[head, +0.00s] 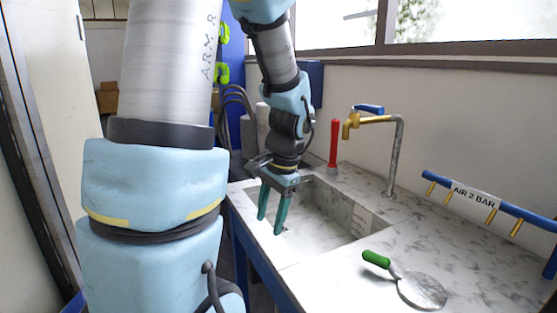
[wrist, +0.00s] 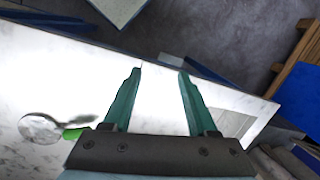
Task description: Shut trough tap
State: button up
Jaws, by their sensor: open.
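The trough tap (head: 369,120) is a brass tap with a blue handle (head: 368,109) on a grey bent pipe (head: 397,155) at the back right of the sink trough (head: 320,208). The handle lies roughly in line with the brass body. My gripper (head: 271,222) points down over the left part of the trough, left of the tap and apart from it. Its two teal fingers are open and empty, and they also show in the wrist view (wrist: 160,72). The tap does not show in the wrist view.
A red-handled tool (head: 334,145) stands behind the trough, left of the tap. A green-handled trowel (head: 405,280) lies on the counter at the front right. A blue air pipe (head: 490,205) with brass outlets runs along the right. A wall and window sill stand behind the tap.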

jog(key=s+a+n+t+h, duration=0.1)
jog(key=s+a+n+h, duration=0.1)
jog(key=n, duration=0.6)
jog(key=s+a+f, duration=0.1)
jog(key=a, duration=0.1)
jog(key=shift+s+a+n, duration=0.25)
jog(key=shift+a+n, duration=0.05)
jog(key=shift+a, duration=0.1)
